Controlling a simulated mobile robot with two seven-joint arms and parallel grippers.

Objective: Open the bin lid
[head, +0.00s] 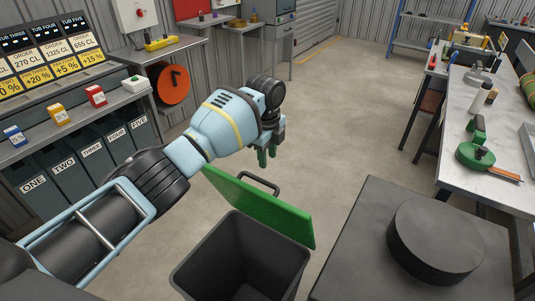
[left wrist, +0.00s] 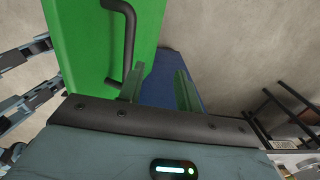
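The bin (head: 200,275) is a dark grey container at the bottom centre of the head view, with its dark inside showing. Its green lid (head: 275,215) stands raised and tilted at the far side, and a dark handle (head: 258,182) sits at its upper edge. The lid (left wrist: 85,70) and handle (left wrist: 125,45) also show in the left wrist view. My left gripper (head: 267,157) is just above the handle. Its green fingers (left wrist: 160,90) are apart with no handle between them; one finger is close beside the handle. I cannot tell if they touch. My right gripper is out of view.
A dark table (head: 350,235) with a round black disc (head: 435,240) is right of the bin. A workbench (head: 490,140) with tools stands further right. Labelled dark bins (head: 92,150) line the left under a shelf. The floor (head: 345,120) beyond the lid is clear.

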